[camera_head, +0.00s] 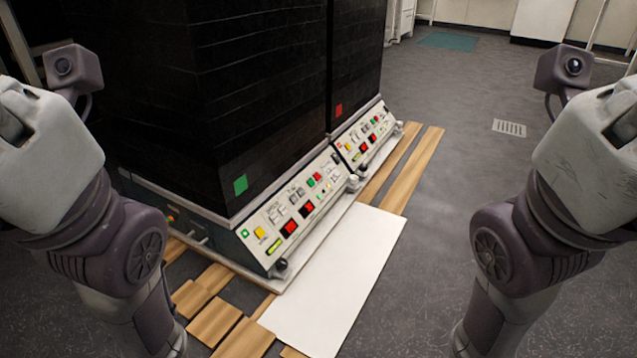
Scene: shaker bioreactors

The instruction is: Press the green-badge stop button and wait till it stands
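The labels are too small to read, so I cannot tell which is the stop button. Both my arms show at the sides, but neither gripper is in view.
A second black shaker with a red badge (338,110) and its own panel (362,142) stands directly behind. A white board (335,275) and wooden planks (410,170) lie in front. Grey floor (440,230) is open to the right. A floor grate (509,128) lies further back.

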